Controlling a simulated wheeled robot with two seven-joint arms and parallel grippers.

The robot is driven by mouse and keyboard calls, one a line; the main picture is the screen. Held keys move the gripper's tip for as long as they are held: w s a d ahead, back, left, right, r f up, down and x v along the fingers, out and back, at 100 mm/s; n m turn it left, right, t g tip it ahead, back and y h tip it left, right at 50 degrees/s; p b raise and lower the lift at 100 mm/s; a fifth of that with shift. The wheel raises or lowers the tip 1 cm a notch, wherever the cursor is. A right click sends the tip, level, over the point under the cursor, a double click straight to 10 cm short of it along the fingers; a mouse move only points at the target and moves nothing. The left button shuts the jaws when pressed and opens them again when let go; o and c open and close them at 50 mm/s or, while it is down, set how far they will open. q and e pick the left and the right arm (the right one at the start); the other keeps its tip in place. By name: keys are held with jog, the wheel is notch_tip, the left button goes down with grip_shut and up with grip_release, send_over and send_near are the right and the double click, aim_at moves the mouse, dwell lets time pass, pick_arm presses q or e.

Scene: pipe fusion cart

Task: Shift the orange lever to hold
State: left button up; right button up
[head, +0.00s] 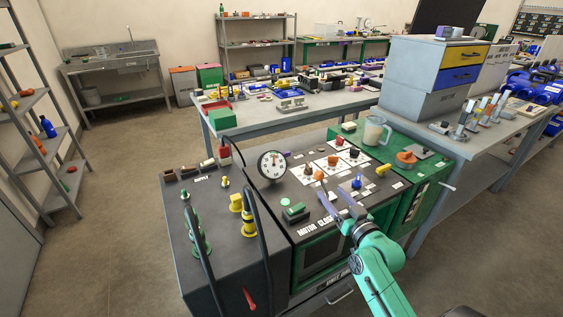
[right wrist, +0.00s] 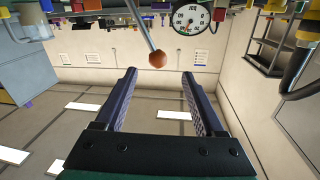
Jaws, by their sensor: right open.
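In the right wrist view an orange ball knob (right wrist: 157,59) tops a thin metal lever stem (right wrist: 143,28). My right gripper (right wrist: 158,76) is open and empty, with the ball in line with the gap, around or just beyond the fingertips. I see no contact. In the head view my right gripper (head: 338,204) is over the front of the dark cart panel, with its fingers toward several orange knobs (head: 333,160) on white label plates. I cannot tell which of these is the lever, and the hold mark is not readable. My left gripper is not in view.
A round dial gauge (head: 272,165) stands left of the knobs. A green button box (head: 295,211), a blue knob (head: 357,182) and a yellow knob (head: 382,169) are on the panel. Black upright bars (head: 259,235) rise at the cart's left. A clear jug (head: 375,131) stands behind.

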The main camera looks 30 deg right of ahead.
aim_at(322, 175)
jog(key=w, duration=0.2)
jog(key=w+d+r+p, duration=0.1)
jog(key=shift+w+r, duration=0.1)
jog(key=shift+w, duration=0.25)
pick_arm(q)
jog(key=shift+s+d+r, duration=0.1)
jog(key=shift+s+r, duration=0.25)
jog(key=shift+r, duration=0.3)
pick_arm(e)
jog(key=w+d, duration=0.1)
jog(key=w, duration=0.8)
jog(key=shift+d+f, duration=0.25)
jog(key=shift+f, duration=0.2)
grip_shut()
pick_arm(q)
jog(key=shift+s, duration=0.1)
pick_arm(e)
jog(key=shift+f, duration=0.1)
